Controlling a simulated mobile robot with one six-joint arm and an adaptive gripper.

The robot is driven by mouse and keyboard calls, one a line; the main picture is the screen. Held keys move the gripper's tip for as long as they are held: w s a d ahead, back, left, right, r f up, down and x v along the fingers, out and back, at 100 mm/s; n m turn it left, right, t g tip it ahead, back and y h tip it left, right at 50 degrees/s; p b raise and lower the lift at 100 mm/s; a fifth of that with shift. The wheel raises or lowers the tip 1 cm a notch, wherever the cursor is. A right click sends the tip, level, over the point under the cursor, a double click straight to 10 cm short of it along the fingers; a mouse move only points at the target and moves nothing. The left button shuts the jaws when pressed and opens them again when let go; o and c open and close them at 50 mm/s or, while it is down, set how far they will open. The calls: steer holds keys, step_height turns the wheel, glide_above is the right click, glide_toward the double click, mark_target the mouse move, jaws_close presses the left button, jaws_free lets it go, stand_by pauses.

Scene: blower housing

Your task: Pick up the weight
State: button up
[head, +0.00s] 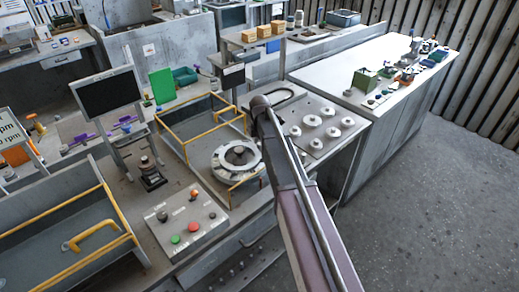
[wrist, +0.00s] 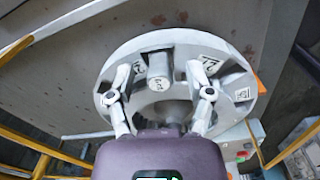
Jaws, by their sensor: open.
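A round pale-grey ring (head: 238,160) with slots around its rim lies on the bench in the head view. It fills the middle of the wrist view (wrist: 258,60), with printed number labels on its face. A small grey cylinder with dark marking, seemingly the weight (wrist: 159,78), stands at the ring's upper-left part. My gripper (wrist: 166,71) is open, with one finger on each side of the cylinder. Gaps show between the fingers and the cylinder; their height relative to it is hard to judge. In the head view my arm hides the gripper.
Yellow rails (head: 203,128) enclose the area behind the ring. A control box with coloured buttons (head: 188,226) stands at its front left. A plate with several round pale pieces (head: 312,120) lies to its right. A monitor (head: 108,92) stands at left.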

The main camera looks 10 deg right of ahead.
jaws_close()
steer(key=shift+r, duration=0.15)
step_height(320, 180, up, 10)
steer(key=p, duration=1)
stand_by(0.9)
step_height(320, 180, up, 5)
steer(key=p, duration=0.5)
glide_above(259, 144)
steer(key=shift+w+d, duration=0.1)
steer(key=shift+w, duration=0.05)
steer(key=shift+f, duration=0.25)
